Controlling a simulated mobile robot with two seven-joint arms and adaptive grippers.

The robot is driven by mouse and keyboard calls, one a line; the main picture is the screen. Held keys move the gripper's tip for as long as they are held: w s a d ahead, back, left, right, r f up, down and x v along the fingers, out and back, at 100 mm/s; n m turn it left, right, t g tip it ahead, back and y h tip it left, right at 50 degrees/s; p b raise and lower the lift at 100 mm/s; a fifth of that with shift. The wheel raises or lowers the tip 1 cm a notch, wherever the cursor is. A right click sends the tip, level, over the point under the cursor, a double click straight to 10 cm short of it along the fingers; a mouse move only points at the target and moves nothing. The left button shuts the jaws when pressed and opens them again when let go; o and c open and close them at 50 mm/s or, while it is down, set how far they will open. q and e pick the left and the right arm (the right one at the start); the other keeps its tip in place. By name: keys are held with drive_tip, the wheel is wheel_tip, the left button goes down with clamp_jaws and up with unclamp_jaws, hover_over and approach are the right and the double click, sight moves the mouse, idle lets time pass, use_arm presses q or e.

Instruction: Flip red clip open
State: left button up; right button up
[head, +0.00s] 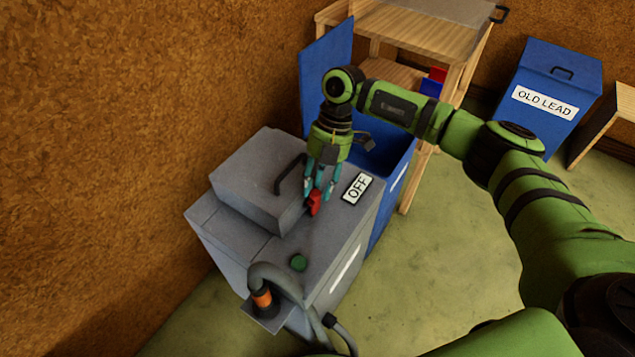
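The red clip (314,203) is a small red piece on top of the grey machine box (335,237), at the front right of its raised grey lid. My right gripper (318,190) points down over it, with its teal fingers at the clip's upper part. The fingers look close to the clip, but I cannot tell whether they grip it or only touch it. The raised grey lid (258,180) is down and has a dark handle (290,174). My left gripper is not in view.
A green button (299,262) and a grey hose with an orange collar (262,298) are at the front of the box. An open blue bin (385,150) stands behind it. A wooden shelf (420,30) and a blue "OLD LEAD" bin (550,95) are farther back. Floor at right is clear.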

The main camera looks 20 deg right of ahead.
drive_tip(key=shift+a+f, duration=0.1)
drive_tip(key=shift+f, duration=0.1)
clamp_jaws()
